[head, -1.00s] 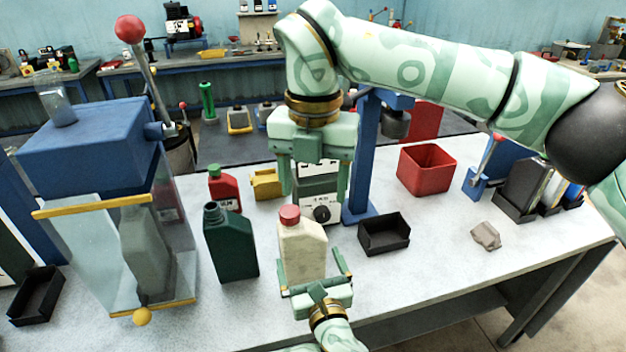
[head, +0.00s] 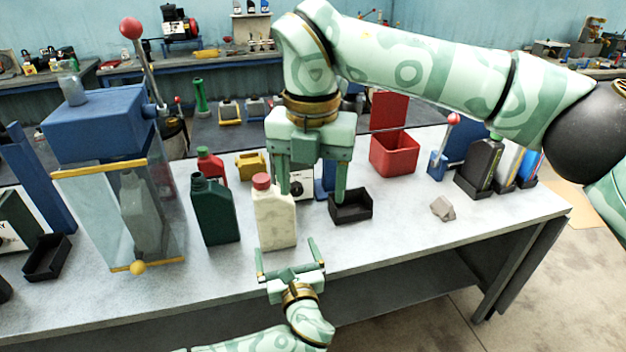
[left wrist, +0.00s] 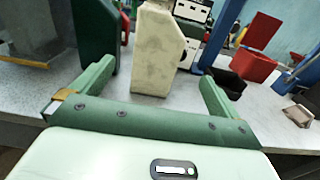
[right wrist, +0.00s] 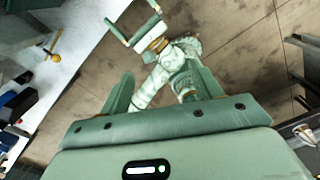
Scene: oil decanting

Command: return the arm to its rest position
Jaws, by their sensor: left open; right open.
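My left gripper (head: 287,253) is open and empty at the table's front edge, just in front of a cream bottle with a red cap (head: 275,218). In the left wrist view the cream bottle (left wrist: 158,50) stands beyond and between the spread fingers, apart from them. My right gripper (head: 312,192) hangs open and empty over the table, fingers pointing down, its arm coming in from the upper right. In the head view its fingers overlap the area behind the cream bottle and a black tray (head: 352,208). The right wrist view shows floor and my left arm below.
A dark green bottle (head: 215,212) and a red bottle (head: 210,165) stand left of the cream one. A blue-topped clear-walled press (head: 100,125) is further left. A red bin (head: 394,155) and grey block (head: 442,208) are right. The front right tabletop is mostly clear.

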